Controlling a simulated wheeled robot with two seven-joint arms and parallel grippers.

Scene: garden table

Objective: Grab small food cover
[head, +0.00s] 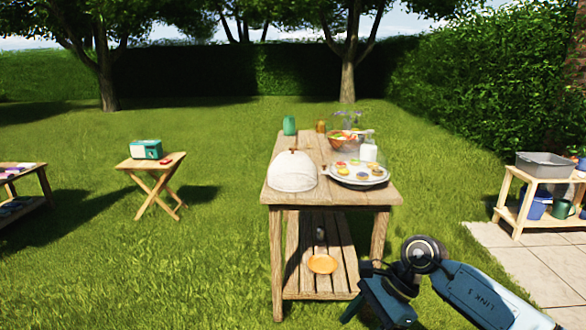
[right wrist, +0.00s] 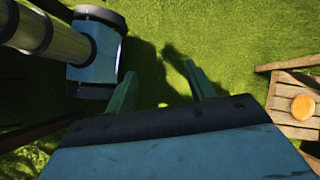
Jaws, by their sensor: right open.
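A pale domed food cover (head: 292,172) with a small brown knob on top stands at the front left of the wooden table (head: 350,196). It is the only food cover I see. My right gripper (head: 358,302) is low in front of the table's right side, below the tabletop and well apart from the cover. In the right wrist view its two fingers (right wrist: 160,82) are spread, with only grass between them. My left gripper is in neither view.
Right of the cover is a round tray (head: 334,181) of small pastries, with a white jug (head: 368,151) and bowl (head: 345,140) behind. An orange plate (head: 322,264) lies on the lower shelf. Grass is open around the table.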

